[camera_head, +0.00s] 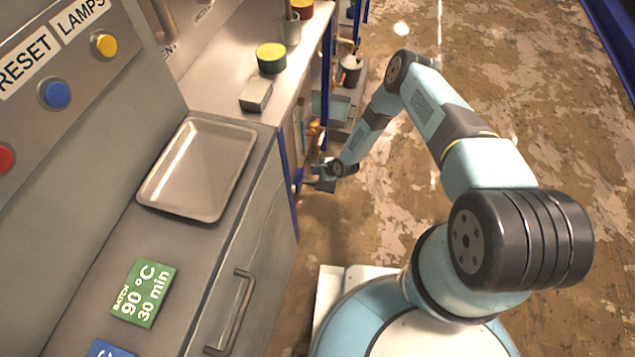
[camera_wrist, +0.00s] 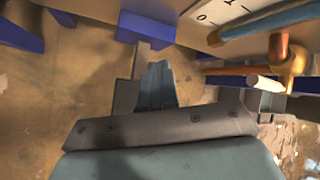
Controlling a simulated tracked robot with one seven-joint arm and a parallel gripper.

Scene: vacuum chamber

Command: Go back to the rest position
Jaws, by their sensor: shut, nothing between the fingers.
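My gripper (camera_head: 318,176) shows in the head view at the end of my arm, low beside the right side of the counter. Its fingers are shut with nothing between them. In the wrist view my gripper (camera_wrist: 155,85) points toward the floor and blue frame parts. My arm arches up over the open floor and back down to the gripper. The fingertips are small and partly blurred in the head view.
A metal tray (camera_head: 197,213) lies on the counter, with a green label (camera_head: 143,293) in front. Copper pipework (camera_wrist: 285,60) is close to the gripper. Brown floor (camera_head: 520,100) at right is clear.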

